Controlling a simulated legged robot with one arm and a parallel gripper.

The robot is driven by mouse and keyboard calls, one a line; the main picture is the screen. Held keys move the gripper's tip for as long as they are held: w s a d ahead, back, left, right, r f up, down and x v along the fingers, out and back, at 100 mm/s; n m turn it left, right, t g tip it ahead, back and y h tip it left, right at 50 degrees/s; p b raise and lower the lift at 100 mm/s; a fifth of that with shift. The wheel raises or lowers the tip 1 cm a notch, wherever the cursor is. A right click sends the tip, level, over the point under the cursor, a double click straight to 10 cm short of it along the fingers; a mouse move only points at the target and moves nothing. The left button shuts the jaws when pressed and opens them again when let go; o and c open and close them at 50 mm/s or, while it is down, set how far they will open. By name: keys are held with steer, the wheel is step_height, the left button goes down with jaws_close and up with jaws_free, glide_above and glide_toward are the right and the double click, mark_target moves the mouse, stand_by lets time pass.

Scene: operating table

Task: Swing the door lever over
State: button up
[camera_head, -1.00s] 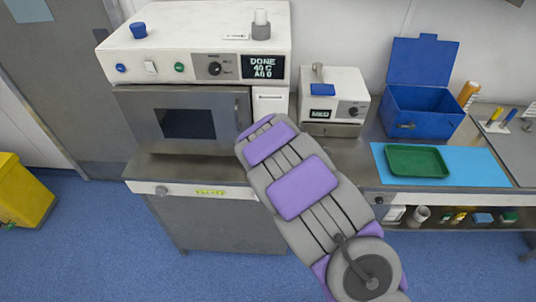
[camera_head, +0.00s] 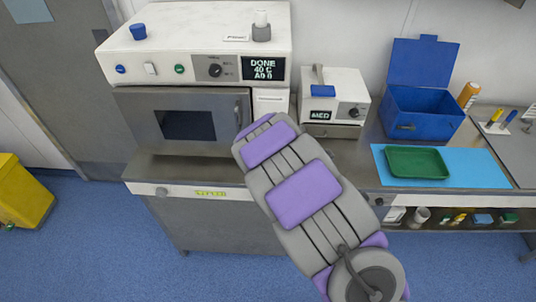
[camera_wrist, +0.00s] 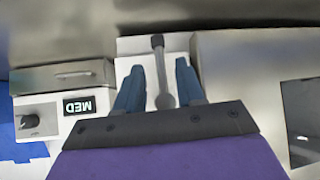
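The steel-fronted cabinet door (camera_head: 150,130) with a dark window is closed, under a white control panel. Its grey lever (camera_head: 238,115) is at the door's right edge. In the wrist view the lever (camera_wrist: 163,75) has a dark knob end and a round base. My gripper (camera_wrist: 159,80) is open, with one blue finger on each side of the lever. I see a gap between the lever and each finger; contact cannot be told. In the head view my purple and grey arm hides the fingers.
A small white device (camera_head: 333,97) marked MED stands right of the cabinet. Further right are an open blue box (camera_head: 422,112) and a green tray (camera_head: 417,162) on a light blue mat (camera_head: 470,170). A yellow bin (camera_head: 22,190) stands at left.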

steer(key=p+v, duration=0.1)
steer(key=v, duration=1.4)
steer(key=shift+a, duration=0.1)
steer(key=s+d+r+m+g+h+b, duration=0.1)
steer(key=s+d+r+g+h, duration=0.15)
steer(key=s+d, duration=0.5)
steer(key=s+d+r+m+g+h, duration=0.1)
steer(key=s+d+m+g, duration=0.15)
steer(key=s+d, duration=0.45)
steer(key=s+r+g+y, duration=0.1)
steer(key=s+r+g, duration=0.1)
steer(key=s, duration=0.9)
steer(key=s+a+r+n+g+y+b, duration=0.1)
steer(key=s+g, duration=0.3)
steer(key=s, duration=0.7)
steer(key=shift+s+r, duration=0.35)
steer(key=shift+r, duration=0.2)
steer(key=shift+a+n, duration=0.1)
steer(key=shift+n, duration=0.15)
